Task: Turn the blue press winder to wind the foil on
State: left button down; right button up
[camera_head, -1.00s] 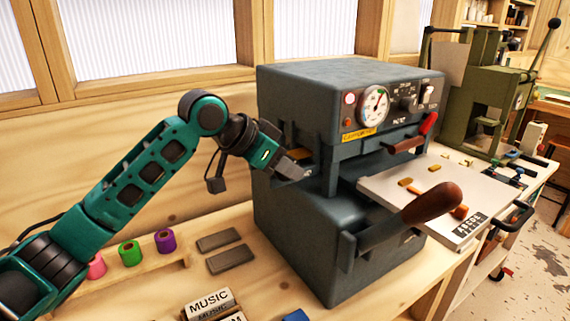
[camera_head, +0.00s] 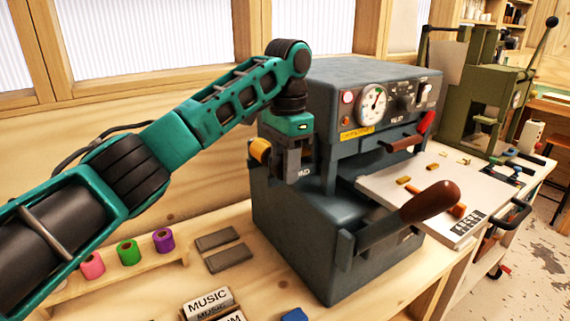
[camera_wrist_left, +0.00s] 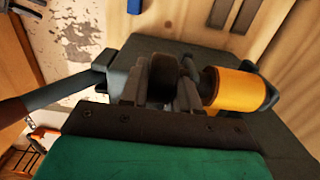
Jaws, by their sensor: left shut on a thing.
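The blue-grey press (camera_head: 345,240) stands on the bench. My left gripper (camera_head: 293,178) points down at the press's left side, and it also shows in the left wrist view (camera_wrist_left: 160,92). Its fingers are shut around a dark round knob (camera_wrist_left: 163,76), which appears to be the winder. A gold foil roll (camera_head: 260,151) sits just left of the gripper, beside the knob in the wrist view (camera_wrist_left: 235,90). The gripper and wrist hide the knob in the head view. My right gripper is not in view.
Pink (camera_head: 92,264), green (camera_head: 128,251) and purple (camera_head: 163,240) rolls stand in a wooden rack at left. A green machine (camera_head: 485,105) stands behind.

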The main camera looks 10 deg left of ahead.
pick_arm(q)
jog(key=shift+g+y, duration=0.4)
jog(key=shift+f, duration=0.1)
dwell(0.4)
jog(key=c, duration=0.9)
grip_release()
